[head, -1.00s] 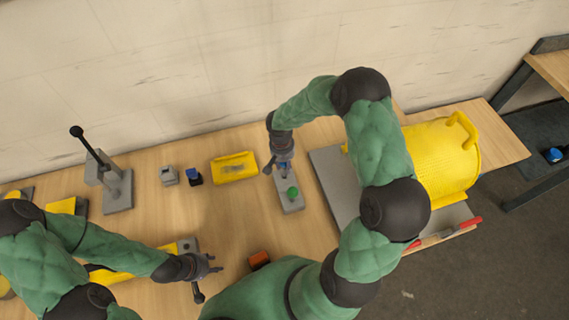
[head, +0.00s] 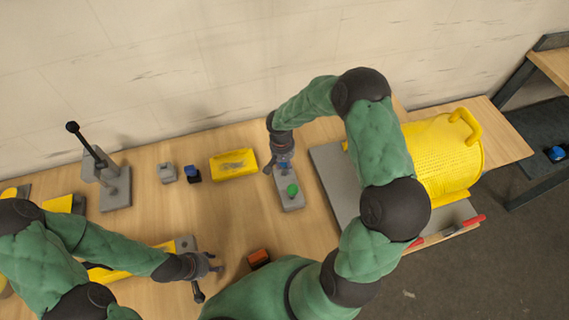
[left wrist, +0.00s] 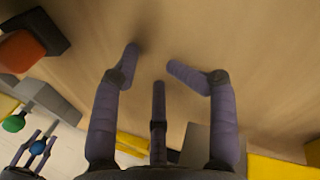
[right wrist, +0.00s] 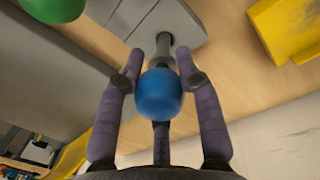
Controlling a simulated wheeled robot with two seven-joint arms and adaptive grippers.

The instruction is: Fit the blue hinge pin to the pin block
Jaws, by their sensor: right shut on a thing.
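The blue hinge pin shows as a round blue head (right wrist: 158,93) with a grey shank in the right wrist view. My right gripper (head: 283,164) is shut on it, its fingers around the head. The grey pin block (head: 293,204) lies on the table below this gripper, and its face (right wrist: 130,12) shows beyond the shank. The shank's far end meets or overlaps the block's face; I cannot tell how deep it sits. A green-headed pin (head: 292,190) stands at the block's near part. My left gripper (head: 208,268) is open and empty over the table's front.
A yellow tray (head: 233,165) and a small blue-topped block (head: 192,173) lie left of the pin block. A grey plate (head: 329,178) with a yellow perforated guard (head: 440,150) is at the right. A lever stand (head: 115,192) is at the left.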

